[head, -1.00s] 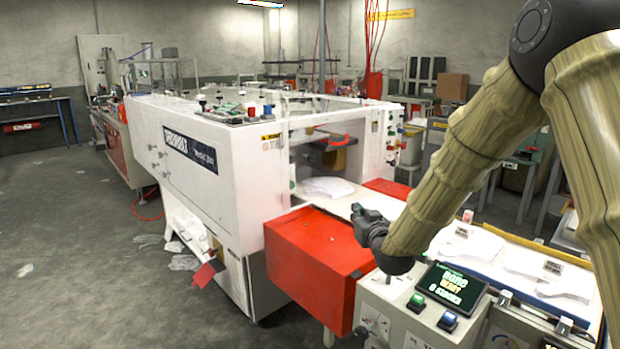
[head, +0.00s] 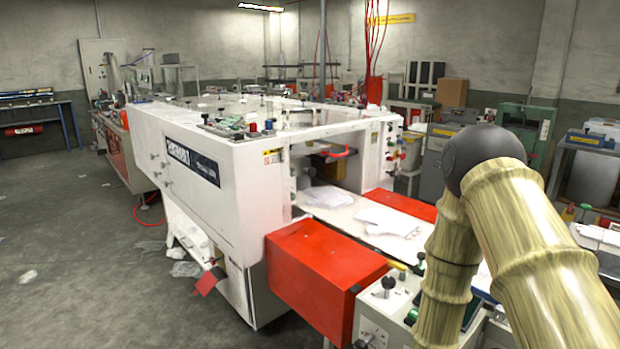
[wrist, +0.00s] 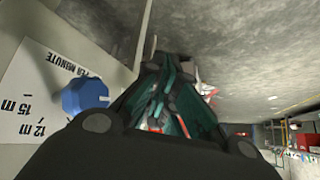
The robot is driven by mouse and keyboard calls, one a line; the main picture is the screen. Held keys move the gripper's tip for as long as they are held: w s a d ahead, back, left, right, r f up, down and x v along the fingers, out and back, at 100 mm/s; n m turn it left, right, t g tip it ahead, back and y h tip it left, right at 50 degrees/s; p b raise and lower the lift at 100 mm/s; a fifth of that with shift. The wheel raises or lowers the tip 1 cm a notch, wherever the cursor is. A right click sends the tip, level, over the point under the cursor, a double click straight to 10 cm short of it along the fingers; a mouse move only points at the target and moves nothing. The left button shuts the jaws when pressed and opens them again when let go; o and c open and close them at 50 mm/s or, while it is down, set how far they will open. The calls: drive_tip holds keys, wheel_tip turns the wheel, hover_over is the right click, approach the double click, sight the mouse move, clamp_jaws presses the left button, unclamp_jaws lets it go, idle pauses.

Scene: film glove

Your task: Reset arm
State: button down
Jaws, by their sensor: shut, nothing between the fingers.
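My gripper (wrist: 165,103) shows in the wrist view, with its dark fingers together and nothing between them. A blue knob (wrist: 86,96) on a pale dial panel (wrist: 35,95) lies to its left, apart from the fingers. In the head view my gripper is hidden or out of frame. Only my bamboo-textured arm shows there, folded at the right and reaching down past the bottom edge.
A large white machine (head: 225,190) fills the middle, with a red box (head: 325,270) on its near side. White sheets (head: 388,220) lie on its conveyor. A pale control console (head: 385,310) stands close to my arm. Open grey floor (head: 75,250) lies left.

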drive_tip(key=s+d+f+g+p, duration=0.1)
drive_tip(key=s+f+g, duration=0.1)
drive_tip(key=s, duration=0.8)
drive_tip(key=s+d+f+g+h+p, duration=0.1)
drive_tip(key=s+f+g, duration=0.2)
drive_tip(key=s, duration=0.8)
drive_tip(key=s+d+f+m+g+p, duration=0.1)
drive_tip(key=s+d+f+g, duration=0.1)
drive_tip(key=s, duration=0.9)
drive_tip(key=shift+s+f+p, duration=0.2)
drive_tip(key=shift+s+p, duration=0.05)
drive_tip(key=shift+p, duration=0.1)
drive_tip(key=shift+d, duration=0.1)
